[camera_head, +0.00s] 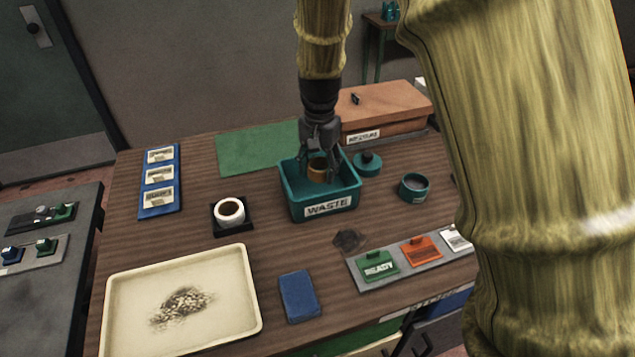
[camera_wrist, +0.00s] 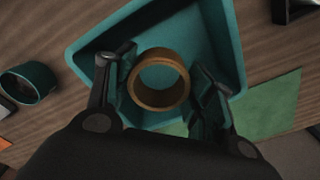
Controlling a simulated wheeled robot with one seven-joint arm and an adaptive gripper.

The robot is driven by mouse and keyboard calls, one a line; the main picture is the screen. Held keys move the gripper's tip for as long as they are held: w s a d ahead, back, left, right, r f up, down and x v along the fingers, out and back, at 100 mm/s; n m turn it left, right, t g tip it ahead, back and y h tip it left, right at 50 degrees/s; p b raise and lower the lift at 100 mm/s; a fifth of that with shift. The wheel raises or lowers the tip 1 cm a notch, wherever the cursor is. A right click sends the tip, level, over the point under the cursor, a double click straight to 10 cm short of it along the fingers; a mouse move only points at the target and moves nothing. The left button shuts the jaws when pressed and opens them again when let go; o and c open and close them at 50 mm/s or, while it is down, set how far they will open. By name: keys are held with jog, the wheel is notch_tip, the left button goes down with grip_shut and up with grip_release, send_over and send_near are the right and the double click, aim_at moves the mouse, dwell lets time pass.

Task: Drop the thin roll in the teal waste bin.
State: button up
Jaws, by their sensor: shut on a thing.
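The teal waste bin (camera_head: 293,205) stands on the wooden table, with a white "WASTE" label on its front. My gripper (camera_head: 318,172) points down over the bin, its fingertips at about the height of the bin's opening. It is shut on a thin brown roll (camera_head: 317,170). In the wrist view the roll (camera_wrist: 160,78) shows as a ring between my two fingers, with the bin's teal wall (camera_wrist: 82,62) around it. I cannot tell how far the roll is above the bin floor.
A white roll (camera_head: 230,211) sits on a black holder to the left. A teal round container (camera_head: 414,187) and a teal lidded piece (camera_head: 368,164) stand right of the bin. A cream tray (camera_head: 235,320), blue block (camera_head: 299,296) and green mat (camera_head: 250,148) lie around.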

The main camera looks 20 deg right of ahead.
aim_at(318, 176)
jog(key=f, duration=0.1)
jog(key=w+f, duration=0.1)
jog(key=f, duration=0.1)
jog(key=shift+a, duration=0.1)
jog(key=shift+s+f, duration=0.25)
jog(key=shift+s, duration=0.1)
jog(key=shift+f+p, duration=0.6)
jog(key=shift+f, duration=1.15)
jog(key=shift+w+f, duration=0.1)
jog(key=shift+f, duration=0.05)
jog(key=o, duration=1)
jog(key=shift+o, duration=0.2)
notch_tip(318, 176, up, 12)
jog(key=b, duration=0.2)
jog(key=shift+b, duration=0.3)
